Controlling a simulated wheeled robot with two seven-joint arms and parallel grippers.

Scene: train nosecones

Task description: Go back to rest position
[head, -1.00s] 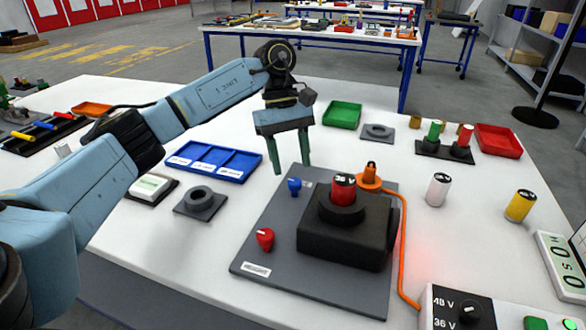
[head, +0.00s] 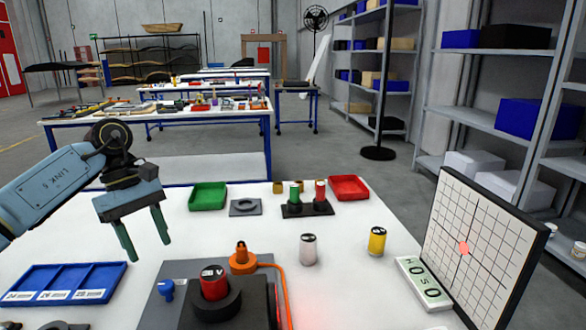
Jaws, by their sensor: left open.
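My left gripper (head: 144,238) hangs open and empty above the left part of the white table (head: 345,235), its two green fingers pointing down and apart. It is over the area between the blue compartment tray (head: 98,283) and the green tray (head: 208,196). A red cylinder (head: 213,285) stands in the round socket of a black block (head: 243,306) on a grey plate. An orange plug piece (head: 242,261) with an orange cable is beside it, and a blue knob (head: 166,289) is to its left. My right gripper is not in view.
A white cylinder (head: 308,249) and a yellow cylinder (head: 376,240) stand on the table. Behind are a black holder (head: 306,209) with green and red cylinders and a red tray (head: 349,188). A gridded board (head: 483,245) stands at the right. Shelves (head: 480,116) are beyond it.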

